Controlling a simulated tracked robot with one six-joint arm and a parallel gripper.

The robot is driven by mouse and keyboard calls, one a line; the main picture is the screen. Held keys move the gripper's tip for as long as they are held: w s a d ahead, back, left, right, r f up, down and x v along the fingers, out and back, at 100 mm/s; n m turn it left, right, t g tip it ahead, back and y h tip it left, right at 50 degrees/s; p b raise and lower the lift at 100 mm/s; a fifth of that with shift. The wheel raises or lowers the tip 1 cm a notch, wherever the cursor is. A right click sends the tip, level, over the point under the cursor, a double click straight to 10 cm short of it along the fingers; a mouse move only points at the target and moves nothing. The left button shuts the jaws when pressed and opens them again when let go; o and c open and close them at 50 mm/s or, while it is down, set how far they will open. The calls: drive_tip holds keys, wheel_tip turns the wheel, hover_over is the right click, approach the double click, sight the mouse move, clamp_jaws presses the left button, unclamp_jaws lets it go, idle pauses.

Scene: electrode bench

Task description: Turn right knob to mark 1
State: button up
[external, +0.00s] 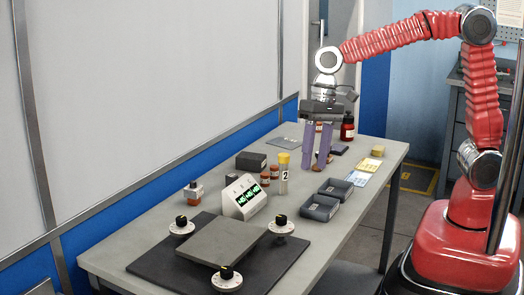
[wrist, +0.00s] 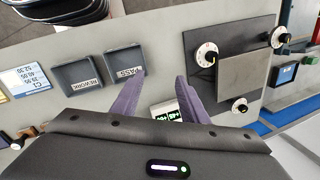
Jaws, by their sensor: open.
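Three white dial knobs with dark grips and yellow pointers stand around a grey plate on a black mat. The right knob (external: 281,225) is on the mat's right side, nearest the dark trays; it also shows in the wrist view (wrist: 207,54). The left knob (external: 182,227) and front knob (external: 227,280) are the other two. The dial marks are too small to read. My gripper (external: 316,168) is open, fingers pointing down, over the bench's far part, up and right of the right knob and apart from it. The wrist view shows nothing held between its fingers (wrist: 158,77).
A display box (external: 244,197) with green digits stands behind the plate (external: 222,247). A yellow-capped bottle marked 2 (external: 283,175) stands left of my gripper. Two dark trays (external: 320,207) (external: 336,188) lie right of the knob. A red bottle (external: 347,127) stands at the back.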

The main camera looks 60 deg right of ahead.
sight(281, 216)
drive_tip(key=w+a+r+m+g+y, duration=0.1)
drive_tip(key=w+a+r+m, duration=0.2)
drive_tip(key=a+m, duration=0.6)
drive_tip(key=shift+a+r+m+y, duration=0.35)
drive_tip(key=shift+r+m, duration=0.2)
drive_tip(key=shift+m, duration=0.45)
drive_tip(key=shift+w, duration=0.1)
drive_tip(key=x, duration=1.4)
drive_tip(key=shift+d, duration=0.1)
drive_tip(key=shift+r, duration=0.1)
drive_tip(key=shift+c, duration=0.2)
clamp_jaws()
